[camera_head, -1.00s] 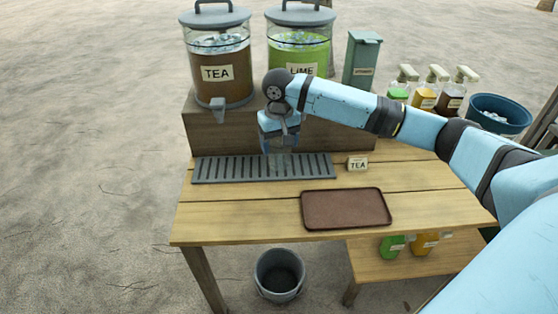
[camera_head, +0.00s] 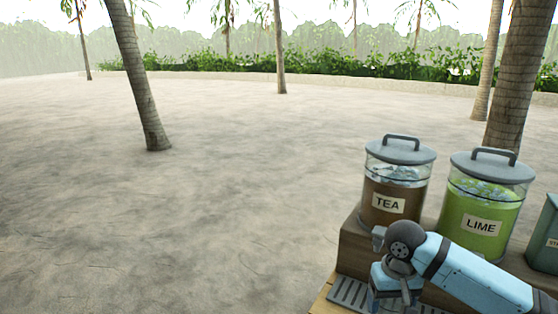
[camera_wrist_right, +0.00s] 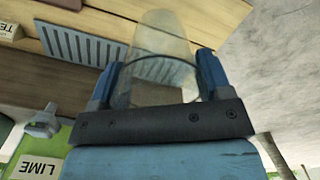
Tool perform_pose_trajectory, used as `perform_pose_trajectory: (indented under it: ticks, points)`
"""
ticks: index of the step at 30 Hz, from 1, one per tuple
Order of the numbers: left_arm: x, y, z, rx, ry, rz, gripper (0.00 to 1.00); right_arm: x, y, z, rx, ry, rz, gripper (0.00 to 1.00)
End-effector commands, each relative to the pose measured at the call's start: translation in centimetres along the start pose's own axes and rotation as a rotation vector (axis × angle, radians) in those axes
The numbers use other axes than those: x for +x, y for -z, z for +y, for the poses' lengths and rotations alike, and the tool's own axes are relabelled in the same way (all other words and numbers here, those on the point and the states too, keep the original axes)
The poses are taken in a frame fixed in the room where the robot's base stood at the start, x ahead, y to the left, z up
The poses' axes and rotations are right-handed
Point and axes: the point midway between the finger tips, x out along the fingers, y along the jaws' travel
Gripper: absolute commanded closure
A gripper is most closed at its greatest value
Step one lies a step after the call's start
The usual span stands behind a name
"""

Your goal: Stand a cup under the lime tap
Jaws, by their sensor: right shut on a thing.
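The lime dispenser (camera_head: 478,215) is a clear jar of green drink with a grey lid, on a wooden riser. Its tap is hidden behind my right arm in the head view. In the right wrist view the grey lime tap (camera_wrist_right: 42,118) shows at the lower left, above the LIME label. My right gripper (camera_head: 392,300) is low in the head view, in front of the riser. In the right wrist view it is shut on a clear cup (camera_wrist_right: 160,45), apart from the tap. The slotted drip tray (camera_wrist_right: 65,46) lies behind the cup. My left gripper is not in view.
The tea dispenser (camera_head: 392,204) stands left of the lime one, with its grey tap (camera_head: 378,238) at the front. A green container (camera_head: 545,240) is at the right edge. Palm trunks and open sand lie beyond.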

Motion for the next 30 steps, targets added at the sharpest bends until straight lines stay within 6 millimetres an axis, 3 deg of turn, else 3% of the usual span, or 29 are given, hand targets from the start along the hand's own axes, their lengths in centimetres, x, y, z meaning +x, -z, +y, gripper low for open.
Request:
perform_pose_trajectory:
  ticks: [1,15,21,30]
  points:
    - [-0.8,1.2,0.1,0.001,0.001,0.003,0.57,-1.2,-0.5,0.0,-0.001,-0.001,0.0,0.51]
    - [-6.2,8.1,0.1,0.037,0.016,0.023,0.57,-8.7,-7.1,0.1,0.0,-0.001,-0.001,0.51]
    - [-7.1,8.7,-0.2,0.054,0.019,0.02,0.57,-9.8,-8.7,0.0,-0.001,0.002,-0.002,0.51]
    - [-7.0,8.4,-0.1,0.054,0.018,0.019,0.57,-9.7,-8.9,0.0,-0.001,0.003,-0.001,0.51]
